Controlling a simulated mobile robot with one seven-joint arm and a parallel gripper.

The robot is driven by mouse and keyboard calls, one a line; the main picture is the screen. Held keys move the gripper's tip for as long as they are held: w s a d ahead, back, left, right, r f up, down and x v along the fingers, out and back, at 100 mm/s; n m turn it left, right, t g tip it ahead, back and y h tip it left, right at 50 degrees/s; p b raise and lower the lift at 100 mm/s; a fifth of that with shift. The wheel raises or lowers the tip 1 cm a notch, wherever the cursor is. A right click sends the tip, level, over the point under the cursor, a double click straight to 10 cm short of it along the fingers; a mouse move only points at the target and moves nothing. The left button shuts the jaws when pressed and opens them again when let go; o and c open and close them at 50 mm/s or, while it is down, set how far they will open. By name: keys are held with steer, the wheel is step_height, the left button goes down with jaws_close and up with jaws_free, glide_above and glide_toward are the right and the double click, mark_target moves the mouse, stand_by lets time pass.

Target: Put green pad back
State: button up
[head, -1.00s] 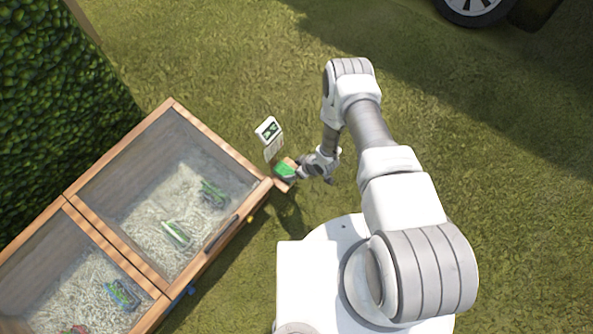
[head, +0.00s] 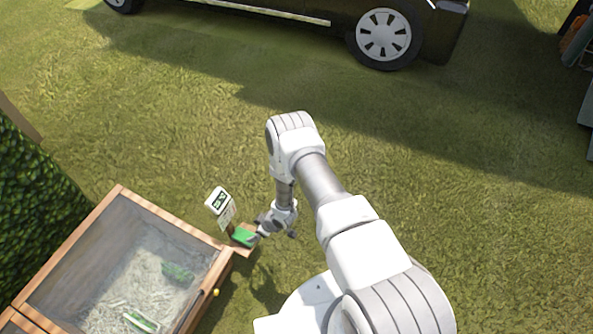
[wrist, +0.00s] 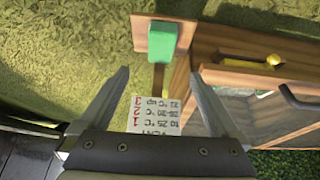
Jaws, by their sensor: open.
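The green pad (head: 243,236) lies on a small wooden board (head: 252,228) beside the cold frame's near corner. In the wrist view the green pad (wrist: 162,40) sits on the square wooden board (wrist: 142,35), beyond my fingertips. My gripper (head: 277,217) is just right of the pad in the head view. In the wrist view my gripper (wrist: 160,78) is open and empty, its fingers spread on either side of a line toward the pad. The pad appears apart from both fingers.
A white sign (head: 219,200) stands by the board; its printed card (wrist: 155,114) shows between my fingers. The wooden cold frame (head: 66,240) with a clear cover holds greenish items on pale bedding. A yellow knob (wrist: 273,59) is on its side. A car (head: 385,35) stands beyond open grass.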

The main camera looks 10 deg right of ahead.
steer(key=w+d+r+m+h, duration=0.1)
steer(key=w+d+r, duration=0.1)
steer(key=w+r, duration=0.35)
steer(key=w+d+r+t+h, duration=0.1)
steer(key=w+d+r, duration=0.1)
steer(key=r, duration=0.6)
steer(key=w+d+r+m, duration=0.1)
steer(key=w+r, duration=0.3)
steer(key=r, duration=0.3)
steer(key=s+d+r+m+h, duration=0.1)
steer(key=d+r, duration=0.2)
steer(key=r, duration=0.9)
steer(key=s+d+r+m+h, duration=0.15)
steer(key=d+r, duration=0.25)
steer(key=r, duration=0.7)
steer(key=s+d+r+m+t+h, duration=0.1)
steer(key=s+d+r+m, duration=0.2)
steer(key=s+r, duration=1.1)
steer(key=s+r+m, duration=0.1)
steer(key=s+r, duration=0.2)
steer(key=s, duration=0.5)
steer(key=s+r+m, duration=0.2)
steer(key=s+r, duration=0.2)
steer(key=s, duration=0.5)
steer(key=shift+r+y, duration=0.3)
steer(key=shift+y, duration=0.05)
